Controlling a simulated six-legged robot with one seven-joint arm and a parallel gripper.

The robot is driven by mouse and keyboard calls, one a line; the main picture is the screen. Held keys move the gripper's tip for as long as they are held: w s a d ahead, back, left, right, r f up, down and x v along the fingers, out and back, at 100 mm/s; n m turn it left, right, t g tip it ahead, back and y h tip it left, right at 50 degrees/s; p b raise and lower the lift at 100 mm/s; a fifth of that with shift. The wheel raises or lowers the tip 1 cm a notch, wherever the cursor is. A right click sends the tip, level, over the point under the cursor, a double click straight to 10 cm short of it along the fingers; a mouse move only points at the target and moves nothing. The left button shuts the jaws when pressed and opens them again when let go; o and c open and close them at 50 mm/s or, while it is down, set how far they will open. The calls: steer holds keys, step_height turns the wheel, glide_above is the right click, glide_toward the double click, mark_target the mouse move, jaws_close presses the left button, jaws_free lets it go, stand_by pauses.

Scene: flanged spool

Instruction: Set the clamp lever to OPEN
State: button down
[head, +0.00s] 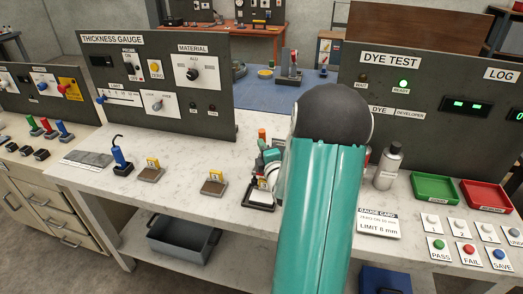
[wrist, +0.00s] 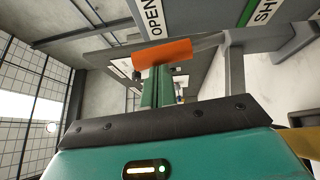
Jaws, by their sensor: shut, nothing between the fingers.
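In the wrist view, the clamp lever has an orange handle (wrist: 162,52) on a grey arm (wrist: 208,42) that runs off to the right. The handle lies just below the white OPEN label (wrist: 152,18). A second label, green and white and reading "SH" (wrist: 262,10), is cut off farther right. My gripper (wrist: 158,70) is shut and empty, its green fingers pointing at the handle from below. The fingertips overlap the handle's lower edge in the picture; I cannot tell whether they touch. In the head view, my arm hides the gripper and most of the clamp area.
In the head view, a grey bottle (head: 388,167), a green tray (head: 435,188) and a red tray (head: 485,196) stand right of my arm. A gauge card (head: 378,223) lies in front. Yellow-topped blocks (head: 213,183) and a blue-handled tool (head: 121,160) stand left. Panels rise behind.

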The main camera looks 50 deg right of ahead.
mark_target(264, 138)
steer(key=d+m+g, duration=0.1)
steer(key=w+d+r+g+y, duration=0.1)
steer(key=shift+w+d+r+m+y, duration=0.2)
steer(key=shift+d+m+y, duration=0.1)
steer(key=shift+m, duration=0.1)
steer(key=shift+w+d, duration=0.25)
steer(key=shift+d, duration=0.2)
stand_by(0.4)
